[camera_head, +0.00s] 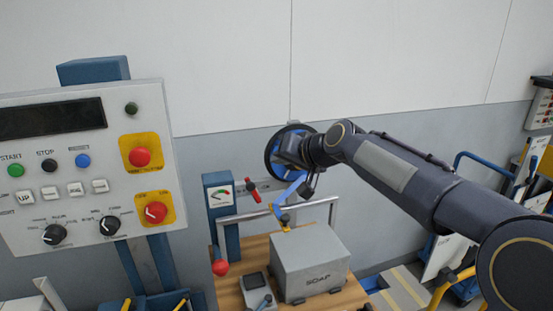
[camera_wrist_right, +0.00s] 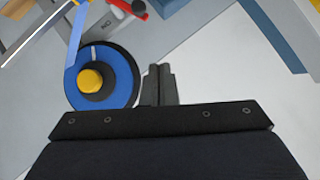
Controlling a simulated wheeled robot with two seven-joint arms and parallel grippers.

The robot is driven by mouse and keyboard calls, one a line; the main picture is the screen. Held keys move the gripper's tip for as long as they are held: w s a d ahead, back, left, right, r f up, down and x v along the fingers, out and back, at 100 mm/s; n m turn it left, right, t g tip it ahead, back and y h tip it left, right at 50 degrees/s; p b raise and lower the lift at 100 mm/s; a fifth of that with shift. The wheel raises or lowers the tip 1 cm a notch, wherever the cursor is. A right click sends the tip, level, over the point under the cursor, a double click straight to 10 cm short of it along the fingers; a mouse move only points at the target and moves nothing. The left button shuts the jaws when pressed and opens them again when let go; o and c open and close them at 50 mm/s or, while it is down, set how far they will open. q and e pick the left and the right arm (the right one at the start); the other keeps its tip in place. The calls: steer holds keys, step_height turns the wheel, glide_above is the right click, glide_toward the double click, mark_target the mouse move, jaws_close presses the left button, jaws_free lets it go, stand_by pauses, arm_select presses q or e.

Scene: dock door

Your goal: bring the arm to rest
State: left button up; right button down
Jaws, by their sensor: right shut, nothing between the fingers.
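My right arm (camera_head: 400,170) reaches in from the right edge of the head view, held out towards the wall. My right gripper (camera_head: 284,150) is at its far end, over a round blue wheel with a black rim (camera_head: 270,158), and partly hides it. In the right wrist view, the shut fingers (camera_wrist_right: 159,72) hold nothing. The blue wheel with its yellow hub (camera_wrist_right: 91,79) is just left of them there. Whether the fingers touch the wheel cannot be told. My left gripper is not in view.
A control panel (camera_head: 75,200) with buttons and knobs stands at the left. Below my gripper, a grey box (camera_head: 310,262) sits on a wooden bench (camera_head: 232,290), near a red-knobbed lever (camera_head: 220,267) and metal rail. Carts with yellow and blue handles (camera_head: 470,160) stand at the right.

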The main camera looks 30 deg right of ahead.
steer(key=s+a+f+n+g, duration=0.1)
steer(key=s+a+f+g, duration=0.1)
steer(key=s+a+f, duration=0.3)
steer(key=s+a+f+n+g+y, duration=0.1)
steer(key=s+a+f, duration=0.4)
steer(key=s, duration=0.9)
steer(key=s+a+f+n+g+y, duration=0.1)
steer(key=s+a+f+n+g, duration=0.1)
steer(key=s+f, duration=0.7)
steer(key=s+a+g, duration=0.1)
steer(key=a, duration=0.1)
steer(key=shift+a+f+n, duration=0.3)
steer(key=shift+a+f, duration=0.1)
